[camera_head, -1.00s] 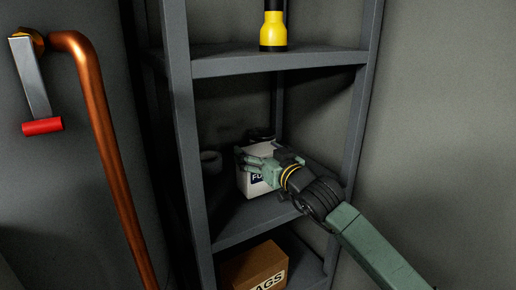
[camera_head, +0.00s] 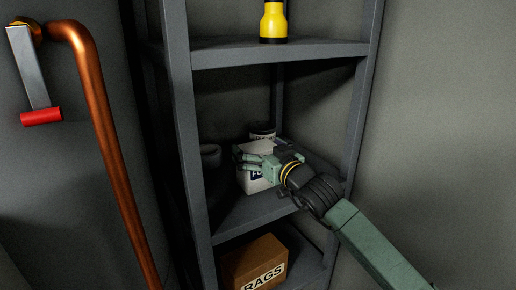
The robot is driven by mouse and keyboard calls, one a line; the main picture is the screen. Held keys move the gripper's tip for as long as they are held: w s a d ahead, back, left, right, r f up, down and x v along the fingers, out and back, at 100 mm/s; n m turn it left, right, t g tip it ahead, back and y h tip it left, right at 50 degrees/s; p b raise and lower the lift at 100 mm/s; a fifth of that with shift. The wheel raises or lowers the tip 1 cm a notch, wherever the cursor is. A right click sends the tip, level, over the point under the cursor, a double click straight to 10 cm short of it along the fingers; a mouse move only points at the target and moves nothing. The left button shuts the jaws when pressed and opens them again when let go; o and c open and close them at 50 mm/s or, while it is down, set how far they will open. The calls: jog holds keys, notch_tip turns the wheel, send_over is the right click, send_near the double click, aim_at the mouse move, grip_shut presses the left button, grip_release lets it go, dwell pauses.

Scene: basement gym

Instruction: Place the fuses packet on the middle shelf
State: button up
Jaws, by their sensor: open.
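The fuses packet (camera_head: 254,183) is a white box with a dark label, partly hidden by my gripper. It stands on the middle shelf (camera_head: 250,215) of a grey metal rack. My gripper (camera_head: 250,160) reaches in from the right, its green fingers open at the packet's upper part. I cannot tell whether the fingers touch it.
A dark round item (camera_head: 210,156) sits left of the packet, and a can (camera_head: 262,132) stands behind it. A yellow flashlight (camera_head: 273,22) stands on the upper shelf (camera_head: 300,50). A rags box (camera_head: 256,264) is below. A copper pipe (camera_head: 105,150) runs at left.

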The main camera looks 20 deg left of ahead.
jog(key=shift+r, duration=0.1)
jog(key=shift+r+p, duration=0.2)
jog(key=shift+p, duration=0.25)
jog(key=b+v, duration=0.6)
jog(key=v, duration=0.6)
jog(key=shift+f, duration=0.15)
